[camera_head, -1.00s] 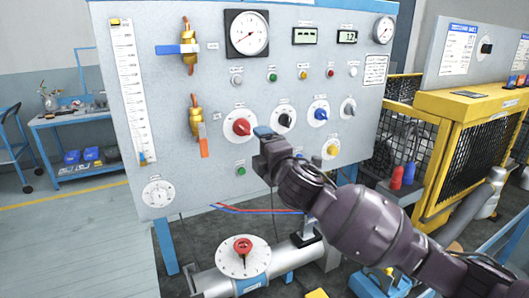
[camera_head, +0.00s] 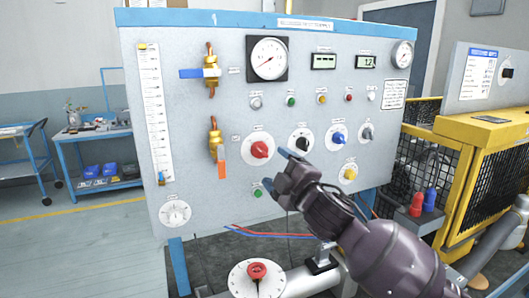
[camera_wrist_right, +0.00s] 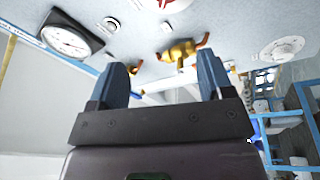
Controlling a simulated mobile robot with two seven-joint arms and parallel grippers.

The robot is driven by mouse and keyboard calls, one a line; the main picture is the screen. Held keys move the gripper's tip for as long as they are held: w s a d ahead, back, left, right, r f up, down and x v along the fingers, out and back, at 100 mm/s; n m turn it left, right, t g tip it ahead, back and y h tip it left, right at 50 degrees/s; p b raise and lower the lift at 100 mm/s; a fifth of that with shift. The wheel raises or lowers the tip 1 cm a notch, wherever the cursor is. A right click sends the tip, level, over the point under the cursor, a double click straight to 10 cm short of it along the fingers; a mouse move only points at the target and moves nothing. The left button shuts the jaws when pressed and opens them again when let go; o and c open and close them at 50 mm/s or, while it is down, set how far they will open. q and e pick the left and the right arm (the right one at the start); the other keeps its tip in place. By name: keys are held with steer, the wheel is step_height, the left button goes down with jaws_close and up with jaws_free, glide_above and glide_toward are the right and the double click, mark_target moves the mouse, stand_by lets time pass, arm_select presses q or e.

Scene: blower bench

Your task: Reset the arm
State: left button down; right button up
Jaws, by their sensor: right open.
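My right gripper (camera_head: 277,171) comes in from the lower right of the head view, in front of the lower middle of the grey control panel (camera_head: 110,60). Its two blue fingers (camera_wrist_right: 163,85) stand apart in the right wrist view, with nothing between them. In the head view it is just below the red knob (camera_head: 260,149) and the black knob (camera_head: 301,143). I cannot tell whether it touches the panel. My left gripper is not in view.
The panel carries gauges (camera_head: 268,58), brass valves (camera_head: 211,70) and several coloured knobs. A red-handled dial (camera_head: 257,271) sits on a pipe below. A yellow guarded frame (camera_head: 465,130) stands right. A blue cart (camera_head: 75,180) and open floor lie left.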

steer(key=s+d+f+m+h, duration=0.2)
steer(key=s+d+f+m, duration=0.25)
steer(key=f, duration=0.45)
steer(key=s+d+f+m+g+h, duration=0.1)
steer(key=s+d+f+m+h, duration=0.1)
steer(key=s+d+f+m, duration=0.5)
steer(key=s+d+f+m+h, duration=0.1)
steer(key=d+f+m+h, duration=0.2)
steer(key=f, duration=0.8)
steer(key=s+d+f+m+g+h, duration=0.1)
steer(key=s+d+f, duration=0.2)
steer(key=s+f, duration=0.3)
steer(key=s+d+f+m+g+h, duration=0.1)
steer(key=s+d+f+g, duration=0.1)
steer(key=s+f, duration=0.4)
steer(key=s+d+f+m+g+h+b, duration=0.1)
steer(key=s+d+f+m, duration=0.1)
steer(key=s+d+f, duration=0.2)
steer(key=s+f, duration=0.2)
steer(key=s, duration=0.2)
steer(key=shift+s+d+g, duration=0.2)
steer(key=shift+d+g, duration=0.1)
